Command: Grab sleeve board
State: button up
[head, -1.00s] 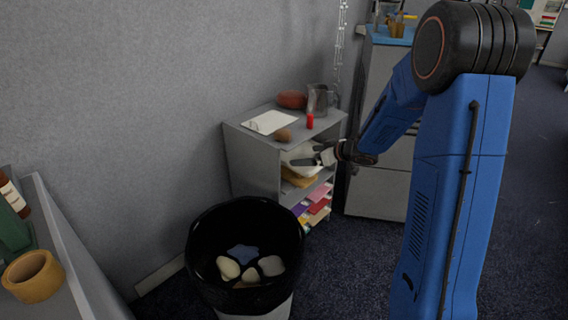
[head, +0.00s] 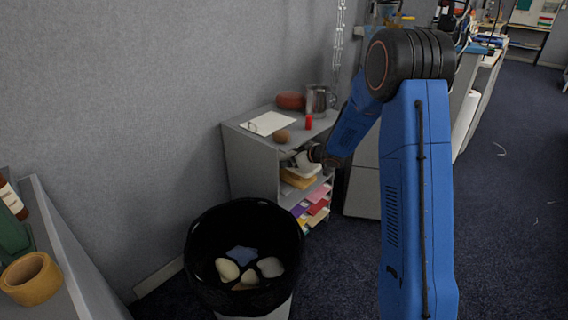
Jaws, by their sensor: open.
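A pale, board-like piece (head: 304,170) that looks like the sleeve board lies in the upper compartment of the grey shelf unit (head: 252,163), above a tan piece (head: 298,181). Whether the two are one object I cannot tell. My gripper (head: 294,160) is open at the front opening of that compartment, just above the pale piece. Its fingers are small and partly lost against the shelf, and I cannot tell if they touch it. My gripper's wrist hides part of the opening.
On the unit's top are a notepad (head: 268,123), a brown round thing (head: 283,136), a red cylinder (head: 309,122), a reddish-brown thing (head: 291,100) and a metal jug (head: 318,100). Coloured sheets (head: 317,207) fill lower shelves. A black-lined bin (head: 208,238) stands in front.

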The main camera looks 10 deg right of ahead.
jog(key=shift+x, duration=1.25)
jog(key=c, duration=1.7)
jog(key=shift+r, duration=0.2)
